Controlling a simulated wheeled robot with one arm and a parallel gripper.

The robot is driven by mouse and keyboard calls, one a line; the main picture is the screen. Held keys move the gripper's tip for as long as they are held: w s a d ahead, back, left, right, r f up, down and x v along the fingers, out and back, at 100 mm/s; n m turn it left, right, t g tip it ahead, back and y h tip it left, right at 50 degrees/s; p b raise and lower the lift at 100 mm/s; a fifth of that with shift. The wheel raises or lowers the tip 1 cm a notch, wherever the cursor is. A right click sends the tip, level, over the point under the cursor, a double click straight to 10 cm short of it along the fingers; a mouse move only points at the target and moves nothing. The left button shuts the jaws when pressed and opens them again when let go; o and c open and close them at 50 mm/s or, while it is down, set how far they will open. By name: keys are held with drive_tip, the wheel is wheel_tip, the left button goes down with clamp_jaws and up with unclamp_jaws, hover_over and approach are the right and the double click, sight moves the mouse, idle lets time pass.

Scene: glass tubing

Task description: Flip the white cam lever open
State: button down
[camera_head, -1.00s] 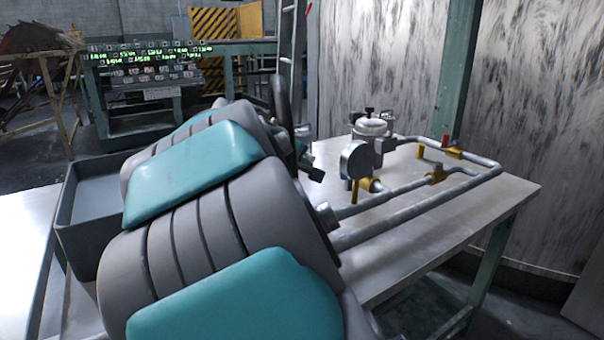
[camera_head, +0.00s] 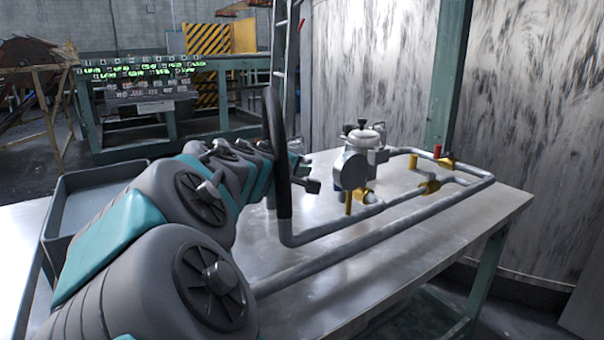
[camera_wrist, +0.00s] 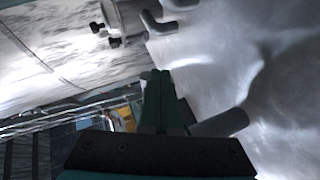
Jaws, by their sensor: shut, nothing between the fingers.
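A metal valve assembly (camera_head: 352,168) with a round grey face, a pale top and small black knobs stands on the tubing in the head view. I cannot pick out the white cam lever for certain; a pale part (camera_head: 366,137) sits on top of the assembly. In the wrist view a metal body with black knobs (camera_wrist: 128,18) is at the top, beyond my fingers. My gripper (camera_wrist: 160,76) is shut and empty, apart from that body. In the head view my arm and a black upright tube mostly hide my gripper.
Grey tubing (camera_head: 340,258) runs along the metal table (camera_head: 420,240), with brass fittings (camera_head: 430,187) and a red-capped part (camera_head: 437,151). The black upright tube (camera_head: 276,150) rises beside my arm. A grey tray (camera_head: 80,205) stands at left. The table's front right is clear.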

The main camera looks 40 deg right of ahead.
drive_tip(key=shift+d+r+h, duration=0.1)
drive_tip(key=shift+r+h, duration=0.05)
drive_tip(key=shift+h, duration=0.25)
drive_tip(key=shift+a+f+y, duration=0.2)
drive_tip(key=shift+f+y, duration=0.05)
drive_tip(key=shift+y, duration=0.35)
drive_tip(key=shift+w+a+f+p, duration=0.1)
drive_tip(key=shift+a+f+p, duration=0.05)
drive_tip(key=shift+a+p, duration=0.3)
drive_tip(key=shift+a+f+m+y, duration=0.15)
drive_tip(key=shift+m+y, duration=0.25)
drive_tip(key=shift+y, duration=0.1)
drive_tip(key=shift+a+m+y+p, duration=0.2)
drive_tip(key=shift+a+y+p, duration=0.05)
drive_tip(key=shift+y+p, duration=0.4)
drive_tip(key=shift+a+m+y+p, duration=0.2)
drive_tip(key=shift+y+p, duration=0.35)
drive_tip(key=shift+y, duration=0.1)
drive_tip(key=shift+a+f+m+g+y+p, duration=0.1)
drive_tip(key=shift+a+m+g+y+p, duration=0.15)
drive_tip(key=shift+y+p, duration=0.5)
drive_tip(key=shift+a+m+g+y+p, duration=0.15)
drive_tip(key=shift+a+m+y+p, duration=0.15)
drive_tip(key=shift+y+p, duration=0.45)
